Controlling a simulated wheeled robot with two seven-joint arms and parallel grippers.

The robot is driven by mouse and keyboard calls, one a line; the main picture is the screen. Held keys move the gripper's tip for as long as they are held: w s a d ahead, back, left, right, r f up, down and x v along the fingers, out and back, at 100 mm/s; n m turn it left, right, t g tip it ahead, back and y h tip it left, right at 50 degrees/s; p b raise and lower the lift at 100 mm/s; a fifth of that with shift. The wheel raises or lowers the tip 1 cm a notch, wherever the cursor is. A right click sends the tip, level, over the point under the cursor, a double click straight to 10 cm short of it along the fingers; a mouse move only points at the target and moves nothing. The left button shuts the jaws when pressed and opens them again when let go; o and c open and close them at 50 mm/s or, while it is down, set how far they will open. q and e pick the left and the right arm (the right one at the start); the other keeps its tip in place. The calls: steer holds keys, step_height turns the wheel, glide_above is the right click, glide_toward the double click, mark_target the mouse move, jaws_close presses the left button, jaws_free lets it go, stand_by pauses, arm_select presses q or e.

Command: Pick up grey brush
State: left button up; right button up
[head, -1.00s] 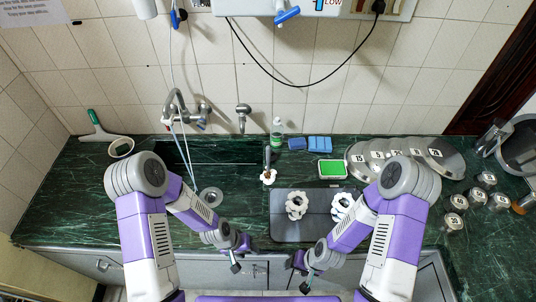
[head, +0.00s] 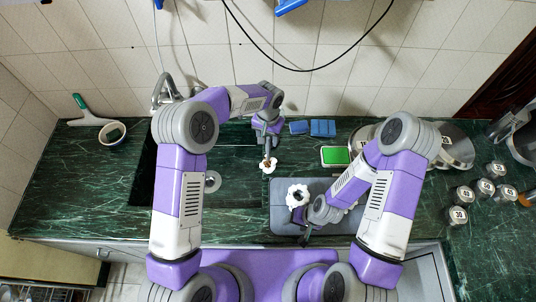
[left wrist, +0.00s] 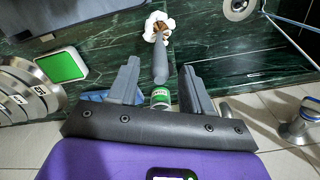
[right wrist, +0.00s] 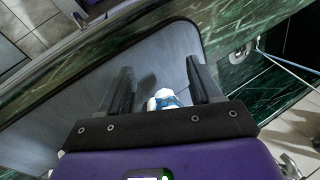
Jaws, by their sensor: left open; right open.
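The grey brush shows in the left wrist view as a grey handle (left wrist: 160,64) standing out of a white flower-shaped holder (left wrist: 158,18). In the head view the white holder (head: 269,165) is on the dark green counter, right of the sink, with part of the brush hidden. My left gripper (head: 267,141) is over the brush. In the left wrist view its open fingers (left wrist: 160,68) lie on either side of the handle, with gaps visible. My right gripper (head: 299,229) is open and low over the grey mat, just in front of a white scalloped ring (head: 297,195).
Blue sponges (head: 322,128) and a green-and-white sponge (head: 335,156) lie right of the brush. A green-labelled bottle (left wrist: 160,97) stands behind it. The sink (head: 234,181) is on the left. Metal weights (head: 458,215) stand at the right. The left counter is mostly clear.

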mark_target(268, 144)
arm_select(q)
step_height(268, 144, down, 5)
steer(key=shift+p, duration=0.5)
jaws_close()
